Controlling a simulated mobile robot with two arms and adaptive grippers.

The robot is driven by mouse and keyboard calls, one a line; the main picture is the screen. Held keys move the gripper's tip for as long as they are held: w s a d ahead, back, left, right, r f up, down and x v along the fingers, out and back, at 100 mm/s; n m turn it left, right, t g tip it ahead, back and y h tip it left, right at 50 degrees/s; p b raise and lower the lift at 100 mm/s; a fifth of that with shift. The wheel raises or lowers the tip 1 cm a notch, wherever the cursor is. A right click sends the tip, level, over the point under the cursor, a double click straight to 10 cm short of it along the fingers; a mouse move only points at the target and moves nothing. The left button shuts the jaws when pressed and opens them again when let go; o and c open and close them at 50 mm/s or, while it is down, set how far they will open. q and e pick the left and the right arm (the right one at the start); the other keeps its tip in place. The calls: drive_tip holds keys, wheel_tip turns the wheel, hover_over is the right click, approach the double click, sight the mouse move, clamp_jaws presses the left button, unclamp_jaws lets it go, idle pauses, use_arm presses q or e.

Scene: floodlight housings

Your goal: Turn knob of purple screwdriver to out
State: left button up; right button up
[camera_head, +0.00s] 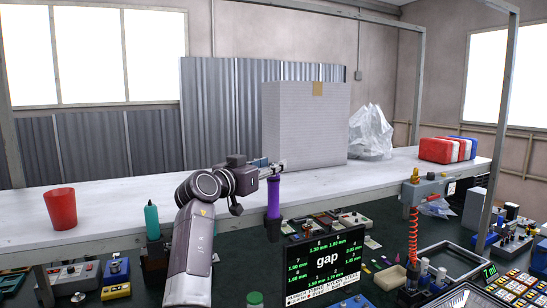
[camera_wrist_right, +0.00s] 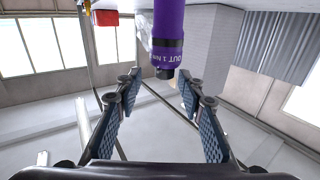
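The purple screwdriver (camera_head: 273,198) stands upright in the head view, just in front of the white shelf, with a dark lower part. My right gripper (camera_head: 279,166) is at its upper end. In the right wrist view the screwdriver (camera_wrist_right: 168,22) comes in from the top edge, with a dark band and a purple ring lettered "OUT 1 N…" (camera_wrist_right: 167,58); the rest of the lettering is unclear. The dark end knob lies between the fingertips of my right gripper (camera_wrist_right: 160,78). The fingers are spread, with a gap visible on both sides. My left gripper is out of view.
A green-topped bottle-shaped tool (camera_head: 152,222) stands left of my right arm. A red cup (camera_head: 61,208) and a large grey box (camera_head: 300,125) stand on the white shelf (camera_head: 115,205). The lower bench is crowded.

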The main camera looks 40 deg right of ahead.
drive_tip(key=shift+w+p+x, duration=0.25)
drive_tip(key=shift+p+x, duration=0.1)
drive_tip(key=shift+x, duration=0.8)
drive_tip(key=shift+w+d+f, duration=0.1)
drive_tip(key=shift+w+f, duration=0.1)
drive_tip(key=shift+s, duration=0.1)
drive_tip(key=c, duration=0.9)
clamp_jaws()
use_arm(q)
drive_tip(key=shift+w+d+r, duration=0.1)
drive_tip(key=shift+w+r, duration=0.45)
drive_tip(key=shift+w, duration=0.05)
